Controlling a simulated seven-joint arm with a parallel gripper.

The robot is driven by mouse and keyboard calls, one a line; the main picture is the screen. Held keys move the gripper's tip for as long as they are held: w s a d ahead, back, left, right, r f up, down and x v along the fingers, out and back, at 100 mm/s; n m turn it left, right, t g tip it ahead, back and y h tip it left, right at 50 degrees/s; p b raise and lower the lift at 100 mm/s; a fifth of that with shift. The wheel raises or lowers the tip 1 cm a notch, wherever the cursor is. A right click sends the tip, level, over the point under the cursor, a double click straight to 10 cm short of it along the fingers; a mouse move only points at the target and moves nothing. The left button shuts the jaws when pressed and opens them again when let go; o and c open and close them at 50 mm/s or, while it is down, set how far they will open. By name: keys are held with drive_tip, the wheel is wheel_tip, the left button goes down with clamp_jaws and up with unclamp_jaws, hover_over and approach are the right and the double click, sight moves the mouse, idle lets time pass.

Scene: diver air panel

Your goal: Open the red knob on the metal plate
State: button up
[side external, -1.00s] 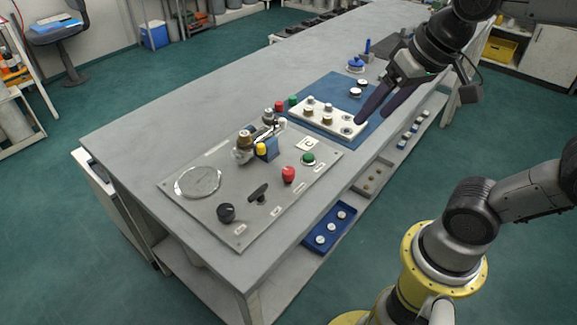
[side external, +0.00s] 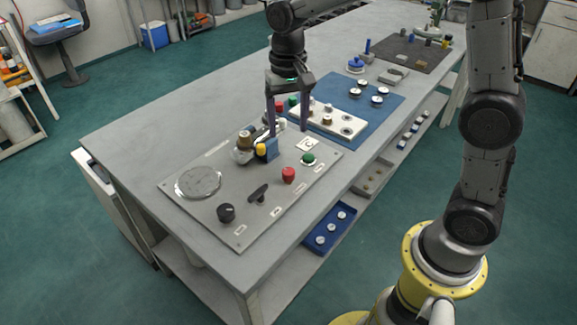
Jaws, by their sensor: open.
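The metal plate (side external: 230,188) lies flat on the grey bench, near its front left end. The red knob (side external: 288,174) stands on the plate near its right edge. A green knob (side external: 308,159) is just behind it, and a black T-shaped handle (side external: 258,193) and a black round knob (side external: 226,212) are in front of it. My gripper (side external: 286,133) points down, its two dark fingers spread apart and nothing between them. It is above the far end of the plate, behind and higher than the red knob, and apart from it. The exact height cannot be told.
Behind are a white block (side external: 325,118) with several knobs and a blue mat (side external: 385,105). The bench's left side is clear.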

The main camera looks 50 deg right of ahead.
sight(289, 171)
wheel_tip(289, 171, down, 13)
drive_tip(key=shift+r, duration=0.1)
idle(0.3)
clamp_jaws()
